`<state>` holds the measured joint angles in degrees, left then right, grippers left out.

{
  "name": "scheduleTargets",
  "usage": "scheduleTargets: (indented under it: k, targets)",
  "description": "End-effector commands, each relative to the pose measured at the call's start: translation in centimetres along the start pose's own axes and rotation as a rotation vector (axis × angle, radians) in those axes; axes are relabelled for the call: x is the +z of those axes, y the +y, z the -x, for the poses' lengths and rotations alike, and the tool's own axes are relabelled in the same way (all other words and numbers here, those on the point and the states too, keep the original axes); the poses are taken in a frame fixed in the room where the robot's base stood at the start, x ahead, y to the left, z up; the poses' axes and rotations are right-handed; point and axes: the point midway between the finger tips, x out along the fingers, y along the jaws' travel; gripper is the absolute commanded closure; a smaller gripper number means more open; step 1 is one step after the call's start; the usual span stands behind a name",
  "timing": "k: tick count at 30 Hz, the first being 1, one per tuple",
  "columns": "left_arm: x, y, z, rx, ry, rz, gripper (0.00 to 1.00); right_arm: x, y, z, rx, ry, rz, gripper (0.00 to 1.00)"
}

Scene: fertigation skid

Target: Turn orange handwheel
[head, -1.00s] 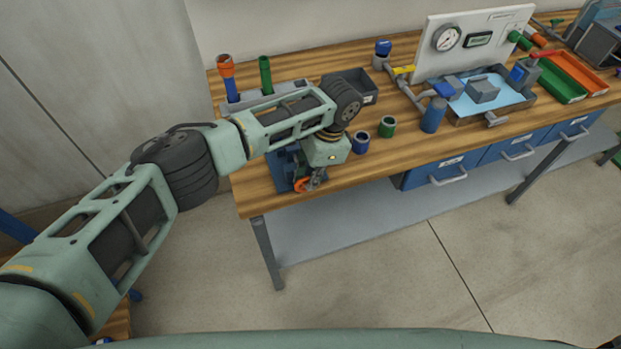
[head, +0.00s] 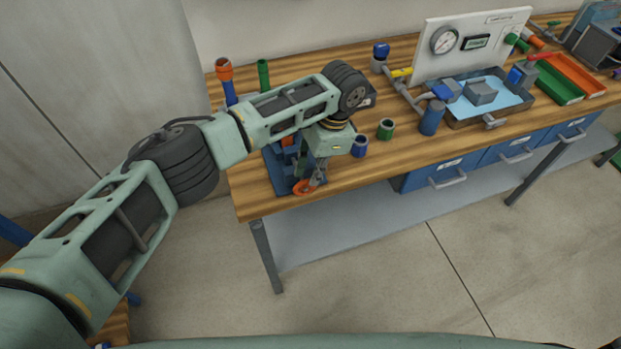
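The orange handwheel (head: 302,187) shows at the front of a blue fixture (head: 281,178) near the left front edge of the workbench. My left gripper (head: 316,182) comes down from above, at the right side of the handwheel. Its fingers are small here and overlap the wheel's edge, so I cannot tell whether they grip the rim. My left forearm and wrist hide part of the fixture. My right gripper is out of view.
The wooden workbench (head: 246,197) holds a blue cup (head: 359,145) and a green cup (head: 386,129) right of my gripper. A blue cylinder (head: 432,117), a tray of water (head: 493,97) and a gauge panel (head: 470,45) stand farther right. Capped tubes stand at the back left.

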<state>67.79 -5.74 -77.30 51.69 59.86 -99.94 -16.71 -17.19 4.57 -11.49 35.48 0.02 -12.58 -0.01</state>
Motion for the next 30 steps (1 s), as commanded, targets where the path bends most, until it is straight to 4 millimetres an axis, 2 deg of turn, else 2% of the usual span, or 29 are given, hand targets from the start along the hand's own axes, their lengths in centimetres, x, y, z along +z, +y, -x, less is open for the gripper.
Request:
scheduleTargets:
  k: [1,6,13,23,27,30]
  targets:
    - [-0.1,0.0,1.3,-0.002,0.003,-0.002,0.83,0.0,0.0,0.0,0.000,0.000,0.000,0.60]
    - [-0.1,0.0,4.9,-0.002,0.003,0.000,0.83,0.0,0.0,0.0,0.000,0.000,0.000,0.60]
    - [-0.1,0.0,7.7,0.000,0.001,0.000,0.83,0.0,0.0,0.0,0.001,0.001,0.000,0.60]
    - [0.0,0.0,8.2,0.000,0.000,0.000,0.83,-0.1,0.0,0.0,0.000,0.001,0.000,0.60]
    - [-0.3,0.3,7.5,0.008,0.010,0.001,0.83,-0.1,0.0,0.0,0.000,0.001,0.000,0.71]
    - [-1.2,1.2,5.2,0.038,0.052,0.007,0.83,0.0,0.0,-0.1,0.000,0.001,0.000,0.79]
